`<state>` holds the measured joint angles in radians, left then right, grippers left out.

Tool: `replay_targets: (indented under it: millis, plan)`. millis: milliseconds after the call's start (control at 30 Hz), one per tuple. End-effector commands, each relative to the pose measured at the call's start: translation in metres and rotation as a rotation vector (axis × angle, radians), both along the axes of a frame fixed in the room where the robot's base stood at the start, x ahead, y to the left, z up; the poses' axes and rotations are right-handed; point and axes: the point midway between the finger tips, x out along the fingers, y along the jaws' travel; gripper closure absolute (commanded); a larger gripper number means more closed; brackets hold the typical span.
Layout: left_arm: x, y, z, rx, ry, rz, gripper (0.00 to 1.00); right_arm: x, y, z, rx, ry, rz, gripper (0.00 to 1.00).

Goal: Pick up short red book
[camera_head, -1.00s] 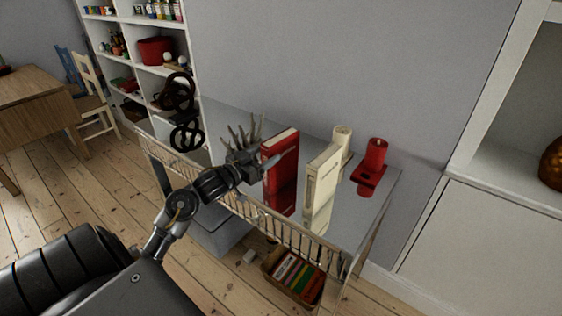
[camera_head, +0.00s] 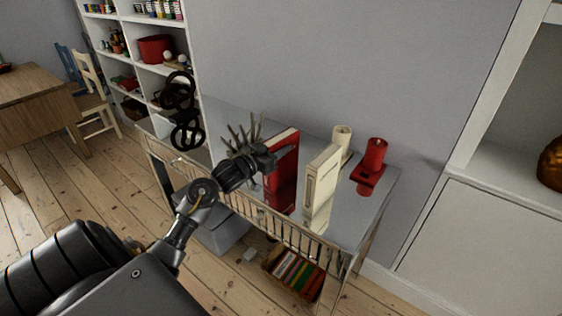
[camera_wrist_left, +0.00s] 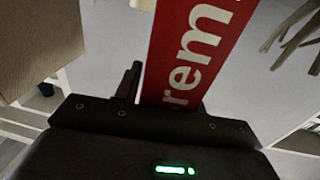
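The short red book (camera_head: 284,165) stands upright on the glossy grey tabletop (camera_head: 345,215), left of a cream book (camera_head: 321,177). My left gripper (camera_head: 268,157) is at the red book's left side in the head view and partly covers it. In the left wrist view the red book (camera_wrist_left: 195,45) shows white lettering and reaches down to the gripper body. One dark finger (camera_wrist_left: 131,82) shows just left of the book. The other finger is not visible, so I cannot tell whether the gripper is closed on it. My right gripper is not in view.
A spiky dark ornament (camera_head: 243,137) stands close behind my left gripper. A dark ring sculpture (camera_head: 187,130) is farther left. A cream candle (camera_head: 341,141) and a red candle holder (camera_head: 372,160) stand at right. A railing (camera_head: 278,222) runs along the front edge.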

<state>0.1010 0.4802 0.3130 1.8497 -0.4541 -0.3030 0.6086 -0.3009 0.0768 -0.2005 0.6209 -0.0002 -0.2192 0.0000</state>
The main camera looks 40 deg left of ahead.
Motion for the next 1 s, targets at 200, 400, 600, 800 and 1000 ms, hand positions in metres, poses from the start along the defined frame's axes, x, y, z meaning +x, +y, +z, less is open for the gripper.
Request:
replay_targets:
  millis: [200, 400, 600, 800, 1000]
  plan:
    - [0.000, 0.000, 0.000, 0.000, 0.000, 0.000, 0.89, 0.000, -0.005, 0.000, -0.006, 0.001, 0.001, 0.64]
    - [0.000, 0.000, 0.000, 0.000, 0.001, 0.000, 1.00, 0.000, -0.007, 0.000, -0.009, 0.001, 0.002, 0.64]
    - [0.000, 0.000, 0.002, 0.001, -0.004, 0.000, 1.00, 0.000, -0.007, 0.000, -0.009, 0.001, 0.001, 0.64]
    - [0.000, 0.000, 0.003, 0.001, -0.004, 0.000, 1.00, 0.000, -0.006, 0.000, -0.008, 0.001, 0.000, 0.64]
    - [0.000, 0.000, 0.015, 0.002, -0.006, -0.001, 1.00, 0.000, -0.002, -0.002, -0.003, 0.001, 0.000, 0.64]
